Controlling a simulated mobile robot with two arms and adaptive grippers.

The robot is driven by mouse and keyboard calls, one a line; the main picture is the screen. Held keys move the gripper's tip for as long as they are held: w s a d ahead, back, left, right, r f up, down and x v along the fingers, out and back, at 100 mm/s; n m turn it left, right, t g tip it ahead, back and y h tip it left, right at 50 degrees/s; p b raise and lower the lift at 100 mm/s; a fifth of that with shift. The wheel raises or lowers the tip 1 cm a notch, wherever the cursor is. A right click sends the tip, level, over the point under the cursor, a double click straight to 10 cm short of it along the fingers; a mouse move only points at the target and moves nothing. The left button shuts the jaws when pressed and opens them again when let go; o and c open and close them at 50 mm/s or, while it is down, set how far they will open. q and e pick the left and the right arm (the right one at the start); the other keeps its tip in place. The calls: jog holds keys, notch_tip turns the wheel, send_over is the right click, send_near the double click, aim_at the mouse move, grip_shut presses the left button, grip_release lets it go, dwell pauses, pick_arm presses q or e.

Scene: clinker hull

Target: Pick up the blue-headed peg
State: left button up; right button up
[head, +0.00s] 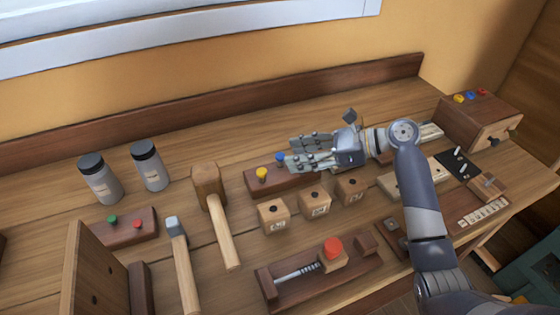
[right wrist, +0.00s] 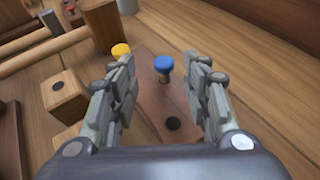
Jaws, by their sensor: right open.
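The blue-headed peg (right wrist: 163,68) stands upright in a dark wooden block (right wrist: 148,92) in the right wrist view. In the head view its blue head (head: 280,158) shows just left of my right gripper's fingertips. My right gripper (head: 290,152) is open, and in the wrist view its two fingers (right wrist: 162,72) lie on either side of the peg with gaps, not visibly touching it. An empty hole shows in the block nearer my palm. My left gripper is not in view.
Small wooden cubes with holes (head: 274,215) stand in front of the block. A mallet (head: 215,205), a hammer (head: 180,255), two lidded jars (head: 100,178) and a vise-like fixture (head: 318,272) lie around. The bench behind the block is clear up to the back ledge (head: 200,117).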

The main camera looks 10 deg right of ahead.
aim_at(283, 155)
jog(key=x, duration=0.5)
jog(key=shift+w+a+f, duration=0.15)
jog(key=shift+w+a, duration=0.05)
jog(key=shift+w, duration=0.2)
jog(key=c, duration=0.8)
